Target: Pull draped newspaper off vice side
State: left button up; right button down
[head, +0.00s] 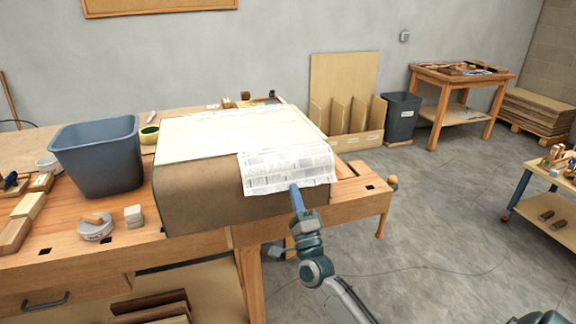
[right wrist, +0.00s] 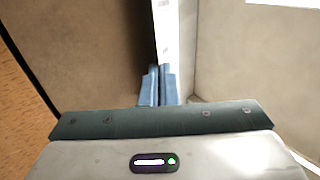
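A printed white newspaper sheet (head: 285,168) lies over the front right corner of a large pale-topped, brown-sided block (head: 200,203) on the workbench. Part of the sheet lies on top and part hangs down the front. My right gripper (head: 295,188) is at the sheet's lower hanging edge, in front of the block. In the right wrist view, its blue fingers (right wrist: 159,85) are close together, with the newspaper (right wrist: 165,35) seen edge-on running down to them; they look shut on it. The block's brown face (right wrist: 85,50) is just left of the fingers. My left gripper is out of view. The vice is not clearly seen.
A grey bin (head: 98,160), a tape roll (head: 149,135) and a round tin (head: 95,228) stand left of the block on the workbench (head: 200,248). Floor (head: 430,230) to the right is open, before a small wooden table (head: 462,76) and a trolley (head: 545,208).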

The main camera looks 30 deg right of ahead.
jog(key=shift+s+r, duration=0.15)
jog(key=shift+r, duration=0.1)
jog(key=s+r+p, duration=0.1)
jog(key=r+p, duration=0.1)
jog(key=s+a+r+p, duration=0.1)
jog(key=s+r+p, duration=0.1)
jog(key=p, duration=0.1)
jog(key=shift+s+r, duration=0.2)
jog(key=shift+r, duration=0.1)
dwell(0.4)
